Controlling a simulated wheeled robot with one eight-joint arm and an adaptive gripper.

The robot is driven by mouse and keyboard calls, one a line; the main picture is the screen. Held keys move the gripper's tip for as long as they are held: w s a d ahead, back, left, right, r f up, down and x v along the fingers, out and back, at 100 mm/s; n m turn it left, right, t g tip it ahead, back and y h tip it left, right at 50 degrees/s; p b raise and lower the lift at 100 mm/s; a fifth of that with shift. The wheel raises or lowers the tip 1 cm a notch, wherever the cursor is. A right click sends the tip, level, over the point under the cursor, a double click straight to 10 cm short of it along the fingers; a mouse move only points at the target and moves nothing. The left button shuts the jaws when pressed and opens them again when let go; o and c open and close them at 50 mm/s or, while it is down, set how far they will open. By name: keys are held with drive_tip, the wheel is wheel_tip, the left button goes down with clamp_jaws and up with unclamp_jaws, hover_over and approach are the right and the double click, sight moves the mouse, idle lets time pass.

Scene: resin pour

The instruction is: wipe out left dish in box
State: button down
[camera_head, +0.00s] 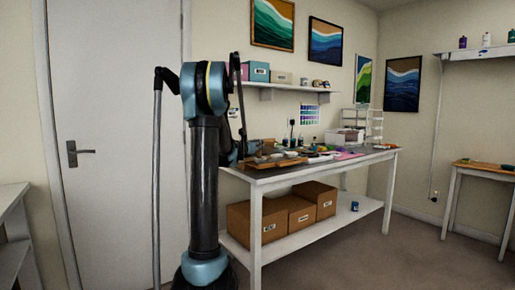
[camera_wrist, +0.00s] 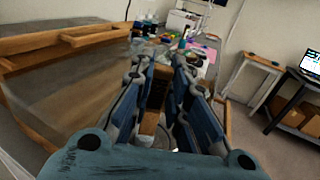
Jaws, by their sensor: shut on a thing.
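My gripper (camera_wrist: 160,66) shows in the wrist view, its two blue fingers reaching forward over the bench. It is shut on a brown thing (camera_wrist: 150,121), mostly hidden between the fingers; I cannot tell what it is. A pale round rim (camera_wrist: 181,136) shows below, partly covered by the right finger; I cannot tell whether it is a dish. A wooden-edged box (camera_wrist: 40,42) lies left of the gripper, its grey inside visible. In the head view, a wooden tray (camera_head: 262,164) with small pale dishes (camera_head: 291,154) lies at the bench's left end. My arm hides part of that end.
The white-legged workbench (camera_head: 385,155) carries a pink sheet (camera_head: 348,155), tools, bottles and a white bin (camera_head: 345,136). Cardboard boxes (camera_head: 252,222) stand on its lower shelf. A wall shelf (camera_head: 293,88) hangs above. Open floor (camera_head: 400,250) lies in front and right.

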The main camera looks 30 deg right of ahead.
drive_tip(key=shift+d, duration=0.55)
drive_tip(key=shift+w+a, duration=0.2)
drive_tip(key=shift+a, duration=0.1)
drive_tip(key=shift+s+a, duration=0.25)
drive_tip(key=shift+a, duration=0.05)
drive_tip(key=shift+s+d, duration=0.15)
drive_tip(key=shift+s, duration=0.25)
idle(0.4)
